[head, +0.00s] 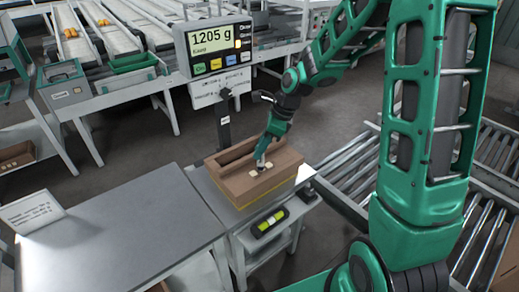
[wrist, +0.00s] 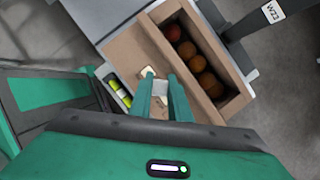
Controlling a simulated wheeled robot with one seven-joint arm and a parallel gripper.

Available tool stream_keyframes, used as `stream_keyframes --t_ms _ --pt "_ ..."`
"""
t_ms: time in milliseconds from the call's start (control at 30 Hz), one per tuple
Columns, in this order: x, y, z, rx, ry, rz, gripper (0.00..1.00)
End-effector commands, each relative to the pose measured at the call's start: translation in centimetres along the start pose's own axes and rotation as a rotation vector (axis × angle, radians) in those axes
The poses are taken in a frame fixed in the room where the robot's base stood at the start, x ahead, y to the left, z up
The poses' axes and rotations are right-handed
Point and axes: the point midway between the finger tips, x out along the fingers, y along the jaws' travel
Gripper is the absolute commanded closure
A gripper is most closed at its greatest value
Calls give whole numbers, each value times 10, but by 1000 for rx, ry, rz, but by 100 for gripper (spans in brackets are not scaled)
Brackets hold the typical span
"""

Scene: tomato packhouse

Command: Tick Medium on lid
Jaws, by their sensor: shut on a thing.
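The brown cardboard box (head: 232,188) stands on the scale, with a lid flap (head: 285,163) over its near part. Small pale label patches (wrist: 148,72) lie on the flap, partly hidden by my fingers; their print is too small to read. My gripper (head: 262,163) points down at the flap among these patches. Its fingers also show in the wrist view (wrist: 165,90), close together and shut on a slim marker, mostly hidden between them. I cannot tell whether its tip touches the lid, and I see no clear tick.
Several reddish-brown tomatoes (wrist: 197,62) show in the box's open part. The scale display (head: 214,50) reads 1205 g. A dark holder with yellow-green items (head: 269,223) sits at the box's near side.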

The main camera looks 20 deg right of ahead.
Motion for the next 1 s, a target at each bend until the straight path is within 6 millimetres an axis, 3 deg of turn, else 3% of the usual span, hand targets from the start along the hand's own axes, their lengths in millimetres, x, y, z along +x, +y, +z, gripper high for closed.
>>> stream_keyframes --t_ms 1000 --pt "-54 0 22 0 0 -1 100"
